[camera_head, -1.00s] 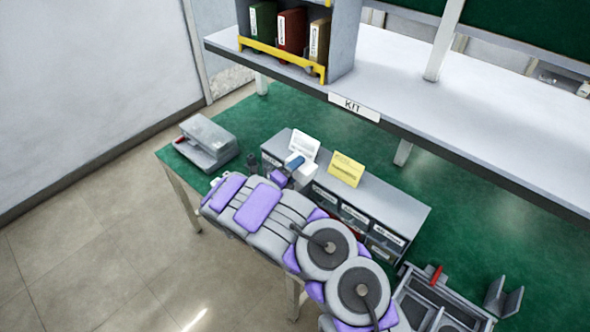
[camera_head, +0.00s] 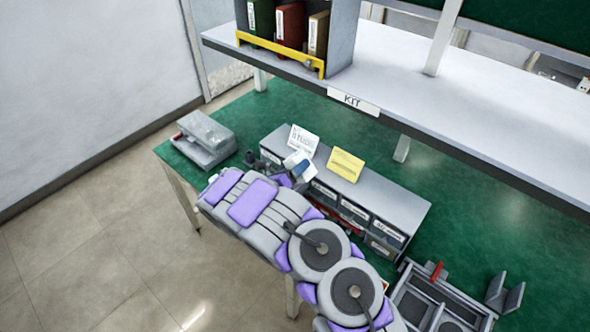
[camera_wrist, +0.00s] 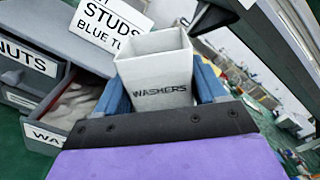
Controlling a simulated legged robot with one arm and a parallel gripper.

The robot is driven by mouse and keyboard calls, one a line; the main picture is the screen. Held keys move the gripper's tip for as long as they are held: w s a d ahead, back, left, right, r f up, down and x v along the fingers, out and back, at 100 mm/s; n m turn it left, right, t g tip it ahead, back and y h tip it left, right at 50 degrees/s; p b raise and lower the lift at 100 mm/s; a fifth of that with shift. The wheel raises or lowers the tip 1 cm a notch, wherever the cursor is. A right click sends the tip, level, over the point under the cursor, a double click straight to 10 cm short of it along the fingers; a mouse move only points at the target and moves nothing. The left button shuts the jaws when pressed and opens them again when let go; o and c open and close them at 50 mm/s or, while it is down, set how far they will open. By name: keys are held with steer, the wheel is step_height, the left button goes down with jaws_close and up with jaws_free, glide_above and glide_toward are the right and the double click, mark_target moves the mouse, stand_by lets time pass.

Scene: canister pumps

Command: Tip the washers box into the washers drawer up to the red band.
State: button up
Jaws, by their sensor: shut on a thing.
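My gripper (camera_wrist: 180,88) is shut on the white washers box (camera_wrist: 160,72), with a blue finger on each side. The box's mouth faces up and away in the wrist view, and I see no washers inside from here. In the head view the box (camera_head: 297,159) is small, at the arm's end above the left part of the grey drawer cabinet (camera_head: 400,200). The washers drawer (camera_wrist: 70,112), its label partly cut off, stands open left of and below the box. Something pale shows inside it. I cannot make out a red band or fill level.
A nuts drawer (camera_wrist: 30,62) is above the washers drawer. A white studs card (camera_wrist: 110,25) stands behind the box. A yellow note (camera_head: 345,164) stands on the cabinet. An overhead shelf (camera_head: 400,90) crosses behind. A compartment tray (camera_head: 440,300) sits at the lower right.

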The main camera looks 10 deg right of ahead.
mark_target(291, 158)
steer(key=m+b, duration=0.2)
steer(key=b, duration=0.1)
steer(key=r+m+b, duration=0.1)
steer(key=m+b, duration=0.1)
steer(key=b, duration=0.1)
steer(key=shift+w+a+r, duration=0.1)
steer(key=shift+w+a, duration=0.05)
steer(key=shift+w, duration=0.05)
steer(key=m+b, duration=0.1)
steer(key=r+m+b, duration=0.1)
steer(key=w+m+b, duration=0.1)
steer(key=m, duration=0.1)
steer(key=shift+a+r, duration=0.15)
steer(key=shift+a, duration=0.15)
steer(key=shift+a+r+m+b, duration=0.1)
steer(key=shift+r+m+b, duration=0.15)
steer(key=shift+m+b, duration=0.2)
steer(key=shift+w+r+n+t, duration=0.1)
steer(key=shift+r+n+t, duration=0.2)
steer(key=shift+r, duration=0.2)
step_height(291, 158, up, 10)
steer(key=a+f+n+t+y, duration=0.1)
steer(key=n+t+y, duration=0.3)
steer(key=s+a+r+n+t+y, duration=0.1)
steer(key=s+r+n+y, duration=0.1)
steer(key=s+y, duration=0.3)
steer(key=shift+s+a+r+n+t, duration=0.2)
steer(key=shift+s+n+t, duration=0.2)
steer(key=shift+s, duration=0.4)
